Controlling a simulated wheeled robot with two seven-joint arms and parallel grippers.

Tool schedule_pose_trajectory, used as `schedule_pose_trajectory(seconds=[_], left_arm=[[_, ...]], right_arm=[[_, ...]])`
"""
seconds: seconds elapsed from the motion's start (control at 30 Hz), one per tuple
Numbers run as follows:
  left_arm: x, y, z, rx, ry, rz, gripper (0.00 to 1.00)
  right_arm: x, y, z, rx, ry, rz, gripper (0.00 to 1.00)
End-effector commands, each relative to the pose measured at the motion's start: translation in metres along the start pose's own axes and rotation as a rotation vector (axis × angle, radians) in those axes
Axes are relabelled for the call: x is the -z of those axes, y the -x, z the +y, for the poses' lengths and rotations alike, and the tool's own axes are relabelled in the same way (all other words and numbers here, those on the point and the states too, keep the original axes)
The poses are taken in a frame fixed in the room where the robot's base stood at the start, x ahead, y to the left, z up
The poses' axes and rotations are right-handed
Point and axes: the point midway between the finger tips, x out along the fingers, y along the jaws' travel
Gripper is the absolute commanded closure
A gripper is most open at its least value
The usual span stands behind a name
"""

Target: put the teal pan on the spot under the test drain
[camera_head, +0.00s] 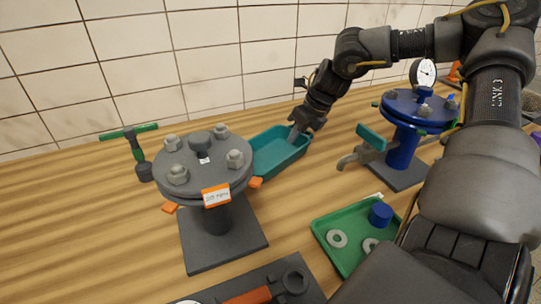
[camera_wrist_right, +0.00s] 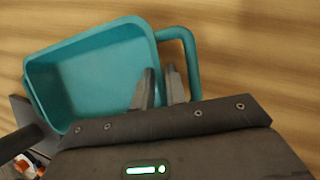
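The teal pan (camera_head: 284,160) is behind the grey flanged stand, which hides part of its left side. In the right wrist view the pan (camera_wrist_right: 95,70) is empty and has a loop handle on its right. My right gripper (camera_head: 303,131) is at the pan's right end. In the wrist view its fingers (camera_wrist_right: 160,88) straddle the handle-side wall, close together on it. I cannot tell whether the pan touches the table. A grey spout with a teal lever (camera_head: 371,137), likely the test drain, juts left from the blue stand (camera_head: 402,150). No marked spot shows under it. My left gripper is out of view.
The grey flanged stand (camera_head: 203,165) with bolts and an orange-edged tag stands left of the pan. A green tray (camera_head: 340,261) with washers and a blue cap lies in front of the spout. Bare wood lies between pan and spout.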

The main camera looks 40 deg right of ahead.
Motion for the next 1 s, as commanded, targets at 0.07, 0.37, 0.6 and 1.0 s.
schedule_pose_trajectory(seconds=[0.07,0.37,0.6,1.0], left_arm=[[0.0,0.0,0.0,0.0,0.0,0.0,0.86],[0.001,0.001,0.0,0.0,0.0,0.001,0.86],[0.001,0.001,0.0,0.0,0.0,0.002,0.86],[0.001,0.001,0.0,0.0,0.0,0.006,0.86]], right_arm=[[0.0,0.0,0.0,0.0,0.0,-0.001,0.86],[0.0,0.0,0.0,0.0,0.0,0.0,1.0],[0.0,0.001,0.0,0.0,0.0,-0.001,1.0],[-0.019,0.043,0.006,0.003,0.001,-0.004,1.0]])
